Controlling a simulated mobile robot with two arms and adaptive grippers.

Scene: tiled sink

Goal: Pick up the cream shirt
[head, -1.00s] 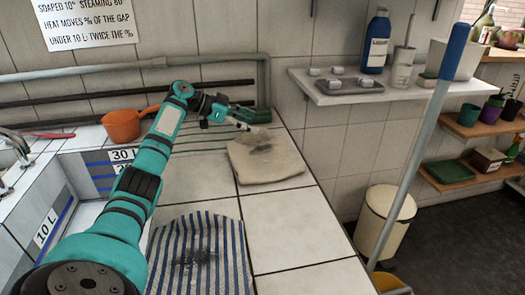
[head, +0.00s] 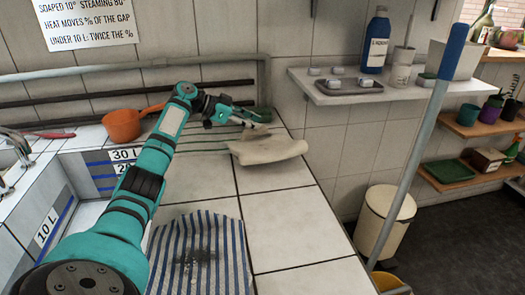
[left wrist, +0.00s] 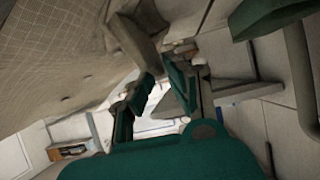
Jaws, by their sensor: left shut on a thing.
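The cream shirt (head: 270,149) is near the far end of the tiled counter in the head view. Its far edge is raised toward my left gripper (head: 247,124), and its surface is bunched and tilted. My left gripper is shut on the shirt's far edge. In the left wrist view the cream cloth (left wrist: 60,60) fills the upper left, and a fold of it reaches the fingers of my left gripper (left wrist: 160,85). I cannot tell whether the shirt's lower side still touches the tiles. My right gripper is not in view.
A striped cloth (head: 198,258) with a dark stain lies on the near counter. An orange pot (head: 121,126) stands by the back wall, left of my arm. A blue-handled pole (head: 430,130) and a cream bin (head: 382,222) are at the right. Bare tiles (head: 292,225) lie in front of the shirt.

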